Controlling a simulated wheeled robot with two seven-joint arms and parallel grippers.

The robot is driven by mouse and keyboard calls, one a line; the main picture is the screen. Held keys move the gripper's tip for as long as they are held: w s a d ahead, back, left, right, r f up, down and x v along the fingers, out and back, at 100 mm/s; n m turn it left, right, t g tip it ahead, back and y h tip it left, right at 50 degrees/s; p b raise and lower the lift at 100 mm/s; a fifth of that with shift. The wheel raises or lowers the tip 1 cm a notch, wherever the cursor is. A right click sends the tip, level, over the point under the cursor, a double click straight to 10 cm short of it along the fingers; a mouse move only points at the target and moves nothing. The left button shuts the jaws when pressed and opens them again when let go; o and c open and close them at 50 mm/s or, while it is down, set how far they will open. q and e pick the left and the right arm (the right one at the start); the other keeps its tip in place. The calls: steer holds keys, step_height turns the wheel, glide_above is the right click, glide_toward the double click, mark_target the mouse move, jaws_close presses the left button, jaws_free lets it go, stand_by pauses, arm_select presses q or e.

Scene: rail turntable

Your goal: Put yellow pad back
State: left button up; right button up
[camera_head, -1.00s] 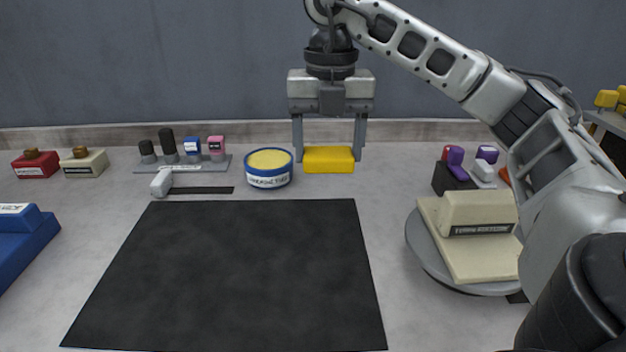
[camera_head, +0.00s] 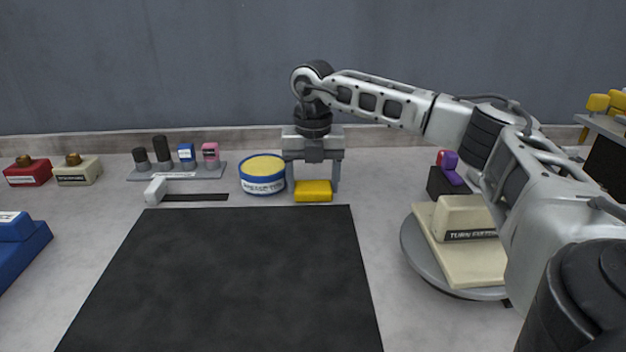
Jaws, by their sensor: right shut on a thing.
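The yellow pad (camera_head: 313,192) is a small block at the back middle of the table, just right of the round blue container. My right gripper (camera_head: 313,182) points straight down with a finger at each side of the pad and is shut on it. The pad is at or very near the tabletop; I cannot tell whether it touches. The blue container (camera_head: 263,184) has a yellow top and a white label. My left gripper is not in view.
A dark mat (camera_head: 225,275) lies in front. A grey rack (camera_head: 177,171) with several pegs stands at the back left. A round turntable (camera_head: 415,250) carries a cream block (camera_head: 462,218) at the right, under my right arm. A blue block (camera_head: 20,245) is at the left edge.

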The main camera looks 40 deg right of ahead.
mark_target(312, 185)
steer(key=shift+f, duration=0.2)
steer(key=o, duration=0.9)
step_height(312, 185, up, 12)
steer(key=shift+r+p, duration=0.25)
steer(key=shift+p, duration=0.25)
